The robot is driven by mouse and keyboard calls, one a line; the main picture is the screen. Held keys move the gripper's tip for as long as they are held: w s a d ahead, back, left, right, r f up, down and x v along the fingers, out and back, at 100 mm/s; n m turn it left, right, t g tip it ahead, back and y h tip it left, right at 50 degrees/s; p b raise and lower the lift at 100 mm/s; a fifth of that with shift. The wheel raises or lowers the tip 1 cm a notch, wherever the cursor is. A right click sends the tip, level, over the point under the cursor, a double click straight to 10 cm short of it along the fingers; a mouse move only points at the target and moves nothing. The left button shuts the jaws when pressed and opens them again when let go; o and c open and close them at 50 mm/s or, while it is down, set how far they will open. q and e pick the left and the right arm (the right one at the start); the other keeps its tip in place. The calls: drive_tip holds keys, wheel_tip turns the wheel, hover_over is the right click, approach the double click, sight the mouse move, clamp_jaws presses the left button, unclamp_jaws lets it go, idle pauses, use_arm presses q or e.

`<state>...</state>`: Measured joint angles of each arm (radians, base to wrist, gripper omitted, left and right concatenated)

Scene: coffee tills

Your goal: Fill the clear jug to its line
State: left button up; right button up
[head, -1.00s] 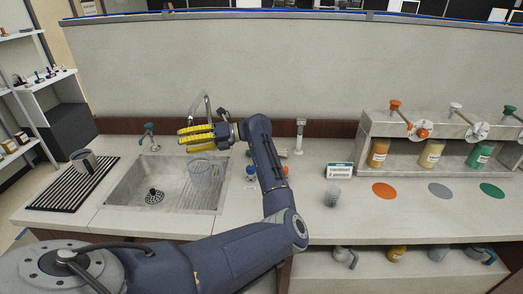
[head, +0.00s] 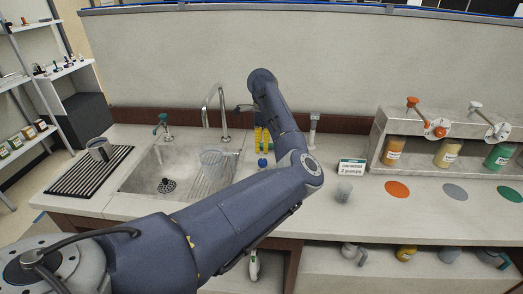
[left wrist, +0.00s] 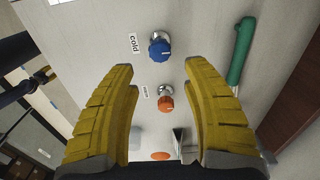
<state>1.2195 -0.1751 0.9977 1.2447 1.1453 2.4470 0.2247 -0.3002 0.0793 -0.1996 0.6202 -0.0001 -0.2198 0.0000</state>
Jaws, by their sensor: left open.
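The clear jug (head: 211,163) stands upright in the sink (head: 143,178), under or near the tall metal tap (head: 207,105); its line and any water cannot be made out. My left gripper (head: 262,150) points down over the counter to the right of the sink, partly hidden by my arm. In the left wrist view my left gripper (left wrist: 158,68) is open and empty. A blue knob marked "cold" (left wrist: 159,48) lies just beyond its fingertips, and an orange knob (left wrist: 166,103) shows between the fingers. The blue knob (head: 262,163) also shows in the head view.
A green handle (left wrist: 240,50) lies right of the knobs in the left wrist view. A small clear cup (head: 344,191) and a sign (head: 351,167) stand to the right. A grey mug (head: 99,149) sits on the black rack (head: 83,177). A syrup dispenser (head: 423,152) stands far right.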

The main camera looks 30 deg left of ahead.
sight(263, 160)
use_arm(q)
wheel_tip(263, 160, down, 9)
drive_tip(key=shift+r, duration=0.15)
drive_tip(key=c, duration=0.9)
